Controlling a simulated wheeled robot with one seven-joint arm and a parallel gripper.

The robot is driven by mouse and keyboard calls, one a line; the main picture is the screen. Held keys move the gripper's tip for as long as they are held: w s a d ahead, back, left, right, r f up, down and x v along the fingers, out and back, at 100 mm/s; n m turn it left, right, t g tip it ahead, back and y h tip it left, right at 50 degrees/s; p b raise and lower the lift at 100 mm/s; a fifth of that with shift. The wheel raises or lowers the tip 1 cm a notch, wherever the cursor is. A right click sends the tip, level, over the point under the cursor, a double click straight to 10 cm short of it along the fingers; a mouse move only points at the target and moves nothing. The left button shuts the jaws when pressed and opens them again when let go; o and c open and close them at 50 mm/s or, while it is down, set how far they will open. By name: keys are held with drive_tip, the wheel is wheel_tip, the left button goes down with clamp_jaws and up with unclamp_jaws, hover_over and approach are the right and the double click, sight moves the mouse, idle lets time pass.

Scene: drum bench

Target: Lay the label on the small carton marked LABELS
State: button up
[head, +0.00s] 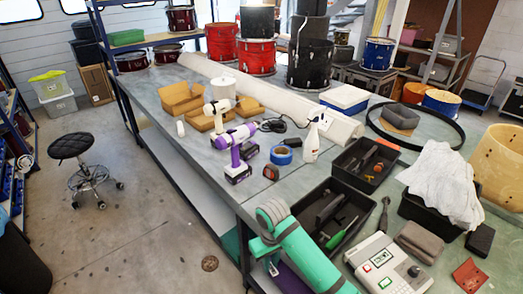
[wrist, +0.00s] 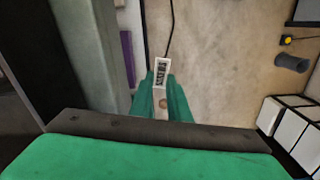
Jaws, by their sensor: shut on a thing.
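In the wrist view my gripper (wrist: 161,92) is shut on a small white label (wrist: 161,72) with dark print, which sticks out beyond the green fingertips. The label is clear of any surface, with floor behind it. In the head view my green arm bends down at the bench's front edge, and the label cannot be made out there. Open brown cartons (head: 181,98) stand on the far left part of the bench (head: 150,85). I cannot read the word LABELS on any of them, so I cannot tell which is the marked carton.
Two drills (head: 235,150), blue tape (head: 281,155) and a spray bottle (head: 312,138) stand mid-bench. Black trays (head: 350,202), a pale keypad device (head: 388,264) and a white cloth (head: 443,183) crowd the right. A stool (head: 80,165) stands on the open floor at left.

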drive_tip(key=w+a+f+m, duration=0.2)
drive_tip(key=w+a, duration=0.1)
drive_tip(key=shift+a, duration=0.1)
